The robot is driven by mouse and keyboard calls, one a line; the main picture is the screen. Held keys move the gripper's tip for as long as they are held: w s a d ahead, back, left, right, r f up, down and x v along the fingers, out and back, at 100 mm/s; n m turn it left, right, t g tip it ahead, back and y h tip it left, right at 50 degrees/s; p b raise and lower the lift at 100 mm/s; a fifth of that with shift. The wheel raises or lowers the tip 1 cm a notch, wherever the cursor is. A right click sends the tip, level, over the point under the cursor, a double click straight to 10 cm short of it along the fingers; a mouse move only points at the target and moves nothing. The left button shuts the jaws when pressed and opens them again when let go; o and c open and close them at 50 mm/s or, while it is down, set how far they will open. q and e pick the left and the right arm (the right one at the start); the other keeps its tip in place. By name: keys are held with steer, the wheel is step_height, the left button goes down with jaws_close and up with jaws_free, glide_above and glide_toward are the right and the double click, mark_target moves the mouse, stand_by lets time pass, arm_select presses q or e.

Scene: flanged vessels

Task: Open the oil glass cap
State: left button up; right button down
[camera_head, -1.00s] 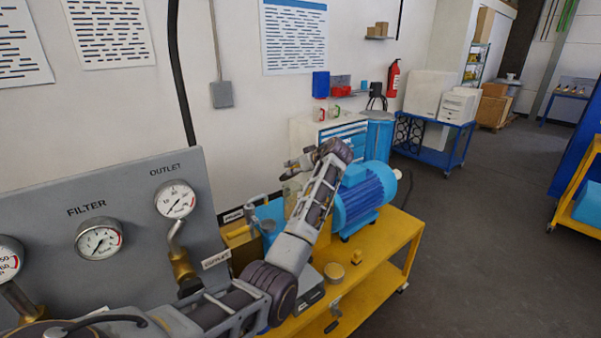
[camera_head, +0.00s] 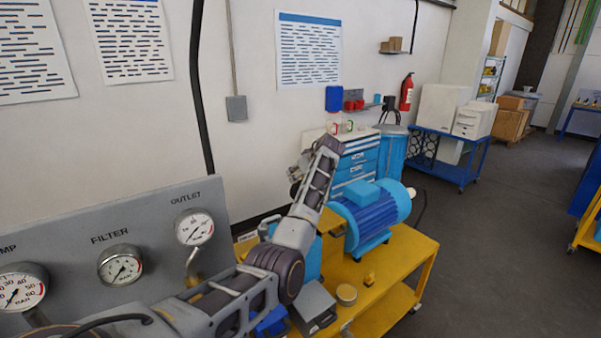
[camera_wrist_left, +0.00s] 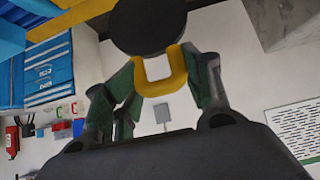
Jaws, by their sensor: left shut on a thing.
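In the left wrist view a dark round cap (camera_wrist_left: 148,25) with a yellow U-shaped handle (camera_wrist_left: 158,84) is at the top centre. The green-padded fingers of my left gripper (camera_wrist_left: 160,70) close on the two sides of the yellow handle. In the head view my left gripper (camera_head: 299,172) is raised at the end of the arm, in front of the wall. The cap is too small to make out there. I cannot make out the oil glass, and my arm covers part of the yellow cart. My right gripper is not in view.
A grey gauge panel (camera_head: 75,275) stands at the left. A blue-drawered cabinet (camera_head: 356,165) is behind. Open floor lies at the right.

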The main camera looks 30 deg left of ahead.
arm_select(q)
steer(key=shift+w+a+r+h, duration=0.15)
steer(key=shift+a+r+h, duration=0.15)
steer(key=shift+a+r, duration=0.25)
steer(key=o, duration=1.3)
steer(key=shift+d, duration=0.1)
steer(key=shift+o, duration=0.8)
steer(key=shift+d+f, duration=0.1)
steer(key=v, duration=1.2)
steer(key=shift+f, duration=0.15)
